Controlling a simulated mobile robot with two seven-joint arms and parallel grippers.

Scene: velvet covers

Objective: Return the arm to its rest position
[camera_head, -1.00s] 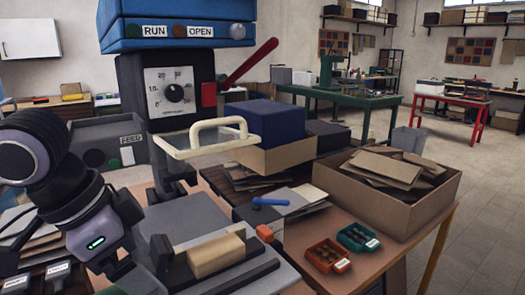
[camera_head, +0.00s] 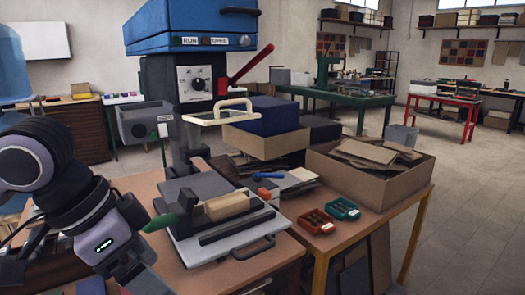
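My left arm (camera_head: 95,215) comes in from the left and points down toward the bottom edge. Its fingers are not visible, so I cannot tell whether the gripper is open or shut. My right arm and gripper are not in view.
The wooden table (camera_head: 360,228) carries a cardboard box (camera_head: 370,182) of brown sheets, a red tray (camera_head: 317,222) and a teal tray (camera_head: 342,209). A blue-handled tool (camera_head: 268,175) lies behind the plate. The floor (camera_head: 470,220) at right is clear.

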